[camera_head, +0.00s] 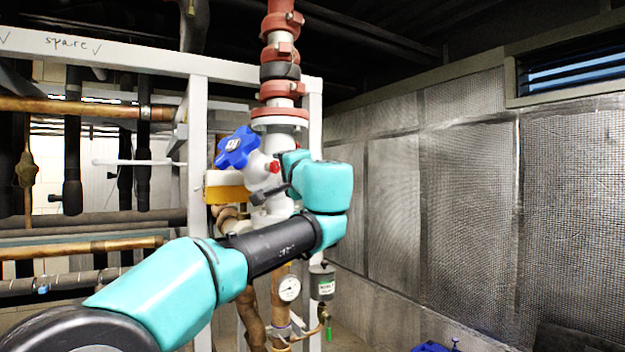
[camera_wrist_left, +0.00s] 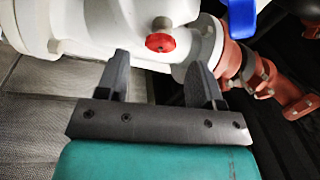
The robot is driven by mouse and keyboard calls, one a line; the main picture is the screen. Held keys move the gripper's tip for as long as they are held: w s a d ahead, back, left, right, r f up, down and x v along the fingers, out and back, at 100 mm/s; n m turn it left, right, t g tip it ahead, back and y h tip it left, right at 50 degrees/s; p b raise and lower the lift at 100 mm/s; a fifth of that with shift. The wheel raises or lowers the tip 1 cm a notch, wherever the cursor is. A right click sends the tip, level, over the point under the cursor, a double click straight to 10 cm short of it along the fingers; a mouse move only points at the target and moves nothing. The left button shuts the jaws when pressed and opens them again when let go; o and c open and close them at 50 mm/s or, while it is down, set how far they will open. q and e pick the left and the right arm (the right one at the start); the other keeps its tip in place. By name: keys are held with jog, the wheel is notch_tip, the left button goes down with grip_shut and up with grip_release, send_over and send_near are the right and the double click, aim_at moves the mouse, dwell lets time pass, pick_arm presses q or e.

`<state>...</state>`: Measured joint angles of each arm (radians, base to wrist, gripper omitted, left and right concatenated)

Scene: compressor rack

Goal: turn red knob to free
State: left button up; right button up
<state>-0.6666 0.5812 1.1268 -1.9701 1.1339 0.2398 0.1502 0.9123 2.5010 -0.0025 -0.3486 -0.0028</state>
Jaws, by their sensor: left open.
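The red knob (camera_head: 274,167) is a small round knob on the side of the white valve body (camera_head: 262,178), below and right of the blue handwheel (camera_head: 236,148). In the left wrist view the red knob (camera_wrist_left: 160,42) sits between the lines of my two fingers, just past their tips. My left gripper (camera_wrist_left: 158,64) is open and empty, its dark fingers apart with the knob in the gap ahead. No contact with the knob shows. In the head view, my teal wrist hides much of the gripper. My right gripper is in neither view.
Red and white pipe (camera_head: 283,90) rises above the valve. A yellow block (camera_head: 227,187) is at its left. A pressure gauge (camera_head: 289,288) and a grey canister (camera_head: 322,282) hang below. White frame posts (camera_head: 197,125) stand close by; open floor lies to the right.

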pick_arm(q)
jog(key=v, duration=1.4)
jog(key=shift+a+r, duration=0.1)
